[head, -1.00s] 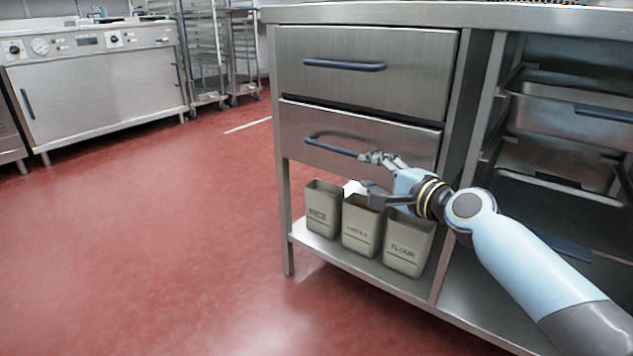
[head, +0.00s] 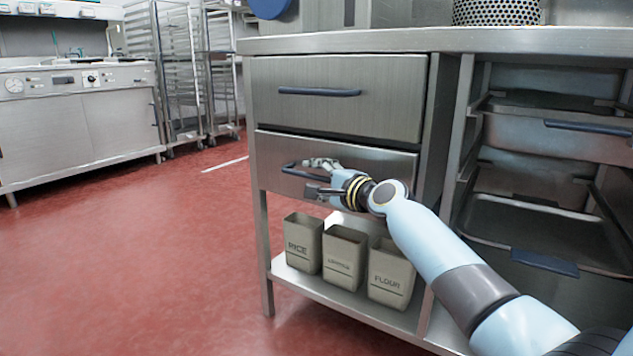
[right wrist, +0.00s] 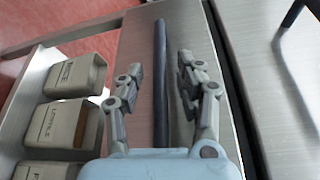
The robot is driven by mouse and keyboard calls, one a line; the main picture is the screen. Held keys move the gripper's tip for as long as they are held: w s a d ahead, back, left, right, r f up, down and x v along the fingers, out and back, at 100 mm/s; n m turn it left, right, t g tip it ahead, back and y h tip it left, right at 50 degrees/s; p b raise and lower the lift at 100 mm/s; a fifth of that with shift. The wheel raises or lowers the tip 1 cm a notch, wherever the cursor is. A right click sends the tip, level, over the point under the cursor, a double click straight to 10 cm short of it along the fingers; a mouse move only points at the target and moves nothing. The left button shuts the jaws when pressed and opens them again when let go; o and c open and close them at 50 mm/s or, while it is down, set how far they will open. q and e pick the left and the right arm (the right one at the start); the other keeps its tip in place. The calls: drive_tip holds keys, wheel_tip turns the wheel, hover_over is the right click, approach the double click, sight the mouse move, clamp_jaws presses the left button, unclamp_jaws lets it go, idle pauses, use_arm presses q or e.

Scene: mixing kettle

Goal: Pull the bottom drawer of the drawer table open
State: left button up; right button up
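The drawer table (head: 262,185) is steel, with two drawers stacked at its left. The bottom drawer (head: 385,161) looks shut, its front in line with the table's face. Its dark blue bar handle (head: 291,169) is partly hidden by my right gripper (head: 312,177), which is at the handle. In the right wrist view, the handle (right wrist: 160,85) runs between the two fingers of my right gripper (right wrist: 160,72). The fingers are apart, with a gap on each side of the bar. My left gripper is not in view.
The top drawer (head: 340,95) is shut above. Rice (head: 303,243), middle (head: 345,257) and flour (head: 391,273) bins stand on the lower shelf (head: 335,298), below the gripper. Open racks with trays (head: 560,135) are at the right. Red floor (head: 130,250) is clear at the left.

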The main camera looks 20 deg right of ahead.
drive_tip(key=shift+c, duration=0.4)
clamp_jaws()
drive_tip(key=shift+a, duration=0.1)
